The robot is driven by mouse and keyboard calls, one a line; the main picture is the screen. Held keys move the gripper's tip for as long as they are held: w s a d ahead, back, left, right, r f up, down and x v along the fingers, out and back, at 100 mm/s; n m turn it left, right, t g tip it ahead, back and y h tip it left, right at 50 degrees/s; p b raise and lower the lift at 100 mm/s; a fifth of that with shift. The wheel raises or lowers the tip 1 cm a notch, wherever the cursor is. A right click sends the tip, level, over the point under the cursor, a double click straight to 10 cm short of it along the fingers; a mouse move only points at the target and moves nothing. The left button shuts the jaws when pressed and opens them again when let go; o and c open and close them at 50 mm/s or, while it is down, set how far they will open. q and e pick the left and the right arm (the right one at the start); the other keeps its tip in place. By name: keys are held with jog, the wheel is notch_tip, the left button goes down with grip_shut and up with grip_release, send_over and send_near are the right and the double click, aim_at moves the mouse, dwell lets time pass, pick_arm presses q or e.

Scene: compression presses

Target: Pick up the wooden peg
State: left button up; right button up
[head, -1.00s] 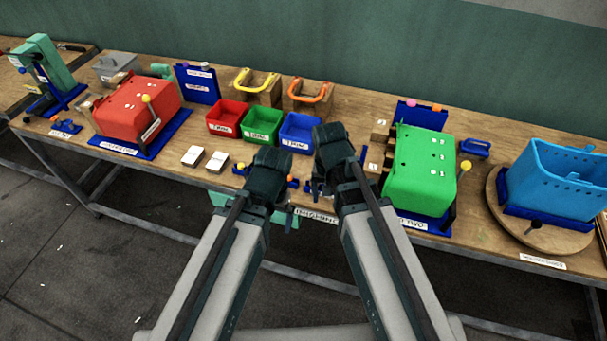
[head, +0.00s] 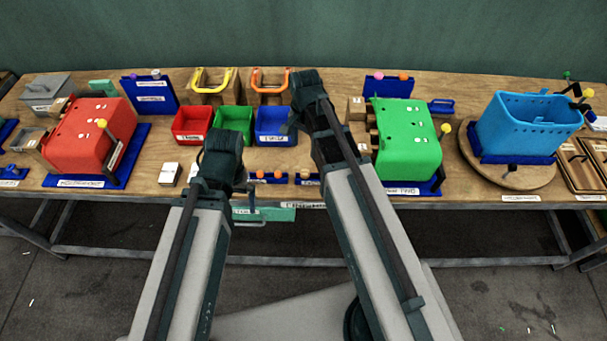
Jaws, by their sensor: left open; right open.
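I cannot single out the wooden peg with certainty. A small tan piece (head: 306,178) sits at the blue holder strip (head: 290,181) on the table's front edge, too small to identify. My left gripper (head: 202,160) is over the front of the table, before the red and green bins. My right gripper (head: 291,124) reaches further in, over the blue bin's right side. Both are open and seem empty, their fingers mostly hidden behind my dark wrists.
Red bin (head: 186,137), green bin (head: 236,112) and blue bin (head: 266,138) stand mid-table. A red press (head: 85,140) is left and a green press (head: 408,150) right. A blue basket (head: 530,128) stands on a round turntable (head: 470,150). Yellow (head: 196,87) and orange (head: 256,88) handles stand behind.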

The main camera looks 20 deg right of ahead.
jog(key=b, duration=0.8)
send_over(305, 172)
notch_tip(305, 172, down, 8)
jog(key=shift+a+f, duration=0.1)
jog(key=shift+a, duration=0.05)
notch_tip(305, 172, down, 5)
jog(key=b, duration=0.4)
jog(key=shift+f+b, duration=0.15)
jog(key=shift+b, duration=0.25)
grip_shut()
